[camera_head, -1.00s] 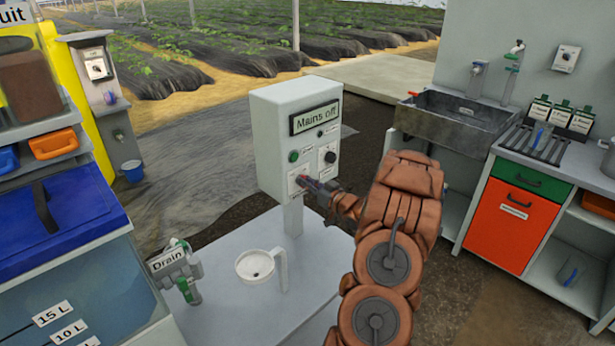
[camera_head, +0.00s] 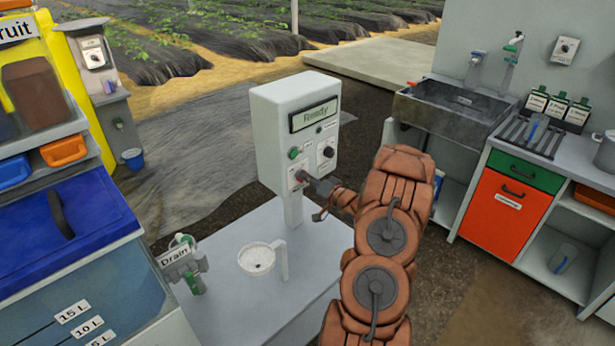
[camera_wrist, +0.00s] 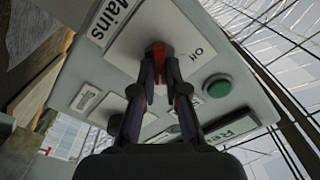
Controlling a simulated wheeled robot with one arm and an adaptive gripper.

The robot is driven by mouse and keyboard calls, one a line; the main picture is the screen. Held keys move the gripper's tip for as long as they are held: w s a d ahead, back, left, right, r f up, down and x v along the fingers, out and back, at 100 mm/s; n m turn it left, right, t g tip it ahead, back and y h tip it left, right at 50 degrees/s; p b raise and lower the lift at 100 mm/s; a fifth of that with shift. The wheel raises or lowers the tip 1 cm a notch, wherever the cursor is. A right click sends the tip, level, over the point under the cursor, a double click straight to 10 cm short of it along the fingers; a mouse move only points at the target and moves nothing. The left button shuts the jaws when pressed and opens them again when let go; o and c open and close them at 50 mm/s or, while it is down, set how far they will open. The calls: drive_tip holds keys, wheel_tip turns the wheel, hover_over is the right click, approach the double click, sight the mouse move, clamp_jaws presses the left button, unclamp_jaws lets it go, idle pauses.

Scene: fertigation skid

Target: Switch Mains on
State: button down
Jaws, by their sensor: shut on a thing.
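The control box (camera_head: 268,135) stands upright on a post, and its display (camera_head: 315,115) reads "Ready". In the head view my gripper (camera_head: 308,180) reaches the lower left of the box's front and mostly hides the switch.
A green button (camera_head: 294,153) and a black knob (camera_head: 328,152) sit just above the switch. A sink (camera_head: 455,108) is at the right.

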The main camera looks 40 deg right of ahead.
drive_tip(key=shift+r, duration=0.1)
idle(0.4)
drive_tip(key=c, duration=1.2)
unclamp_jaws()
drive_tip(key=s, duration=1.2)
drive_tip(key=shift+a, duration=0.1)
